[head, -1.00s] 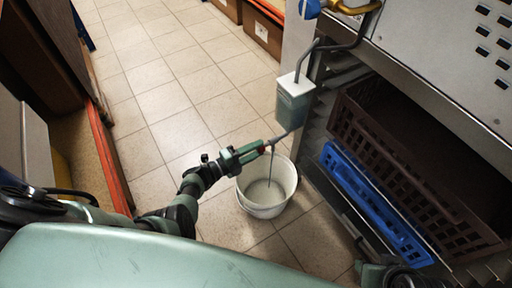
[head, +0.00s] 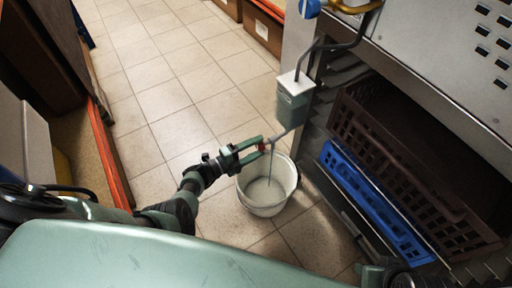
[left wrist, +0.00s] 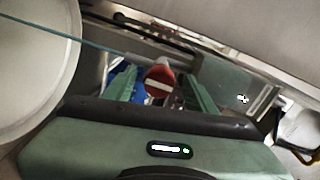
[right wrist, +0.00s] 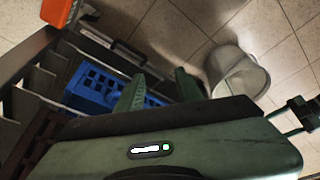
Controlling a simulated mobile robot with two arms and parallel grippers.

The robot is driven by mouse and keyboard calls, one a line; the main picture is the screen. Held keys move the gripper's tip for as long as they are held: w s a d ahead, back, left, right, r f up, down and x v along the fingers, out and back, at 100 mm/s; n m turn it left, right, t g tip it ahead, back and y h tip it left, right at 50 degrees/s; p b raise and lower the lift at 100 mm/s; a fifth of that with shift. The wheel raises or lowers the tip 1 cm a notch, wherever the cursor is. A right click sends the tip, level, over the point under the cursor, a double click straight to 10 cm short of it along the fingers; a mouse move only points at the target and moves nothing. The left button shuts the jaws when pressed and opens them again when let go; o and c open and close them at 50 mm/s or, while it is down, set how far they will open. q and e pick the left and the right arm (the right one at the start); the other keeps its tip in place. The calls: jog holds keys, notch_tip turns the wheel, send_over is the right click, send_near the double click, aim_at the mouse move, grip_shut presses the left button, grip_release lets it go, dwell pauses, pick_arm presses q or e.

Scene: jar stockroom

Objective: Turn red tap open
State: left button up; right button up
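The red tap (head: 262,146) sits on the thin pipe below a grey-green box (head: 294,98). In the left wrist view the tap (left wrist: 158,79) is a round red knob with a pale bar across it, nearly level in the picture. My left gripper (head: 257,149) is open, its two fingers on either side of the knob; I cannot tell whether they touch it. A thin blue-grey line, like a stream, runs from the pipe down into a white bucket (head: 248,205). My right gripper (right wrist: 157,82) is open and empty, low beside the rack.
A metal rack at the right holds a blue crate (head: 362,205) and a brown crate (head: 398,160). A blue knob (head: 310,8) and yellow pipe (head: 352,8) are at the top. Tiled floor (head: 150,105) is clear to the left, bordered by an orange-edged shelf (head: 104,150).

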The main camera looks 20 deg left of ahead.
pick_arm(q)
jog(key=p+v, duration=0.2)
jog(key=v, duration=0.5)
jog(key=shift+s+a, duration=0.25)
jog(key=shift+s, duration=0.05)
pick_arm(e)
jog(key=shift+w+a+r, duration=0.1)
jog(key=shift+w, duration=0.25)
